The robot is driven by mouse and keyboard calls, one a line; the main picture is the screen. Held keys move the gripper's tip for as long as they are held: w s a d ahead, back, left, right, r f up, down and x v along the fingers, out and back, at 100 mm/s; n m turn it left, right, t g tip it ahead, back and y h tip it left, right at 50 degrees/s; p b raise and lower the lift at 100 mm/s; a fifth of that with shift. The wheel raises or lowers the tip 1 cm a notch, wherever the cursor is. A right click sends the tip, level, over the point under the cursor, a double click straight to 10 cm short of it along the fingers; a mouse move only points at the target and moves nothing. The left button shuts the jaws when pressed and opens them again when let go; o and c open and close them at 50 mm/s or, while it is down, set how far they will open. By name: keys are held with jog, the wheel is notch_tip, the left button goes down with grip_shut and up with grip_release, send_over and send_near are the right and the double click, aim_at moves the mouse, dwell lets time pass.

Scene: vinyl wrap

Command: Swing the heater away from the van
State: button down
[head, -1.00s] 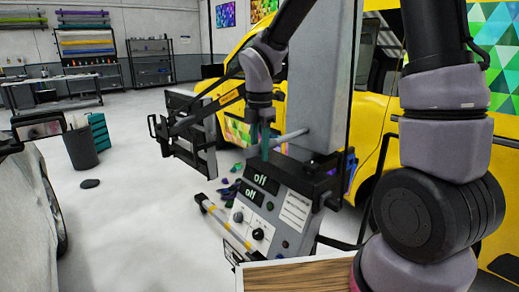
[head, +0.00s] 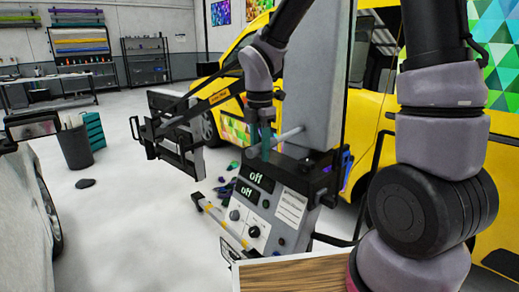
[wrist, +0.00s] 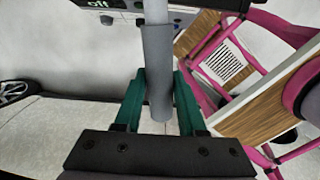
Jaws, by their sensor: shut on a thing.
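The heater has a black-framed panel head (head: 176,137) on a black arm, left of the grey column (head: 315,75). Its control box (head: 262,205) shows "off" on both displays. A pale rod handle (head: 291,133) sticks out beside the column. My gripper (head: 262,148) has teal fingers closed at this handle, just above the box. In the wrist view the fingers (wrist: 158,105) lie on both sides of the handle's grey sleeve (wrist: 158,70). The yellow van (head: 372,110) stands behind, with a visible floor gap between it and the panel head. The fingers hide part of the handle.
A grey car (head: 28,215) stands at the left edge. A dark bin (head: 75,147) and teal drawers (head: 95,132) stand behind it. Open floor lies between the car and heater. A wooden top (head: 300,275) is in front.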

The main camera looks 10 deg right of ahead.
jog(key=shift+s+d, duration=0.3)
jog(key=shift+s, duration=0.4)
jog(key=shift+s+d, duration=0.1)
jog(key=shift+s, duration=0.05)
jog(key=shift+w, duration=0.2)
dwell(0.7)
jog(key=shift+s+d, duration=0.3)
jog(key=shift+s, duration=0.05)
dwell(0.5)
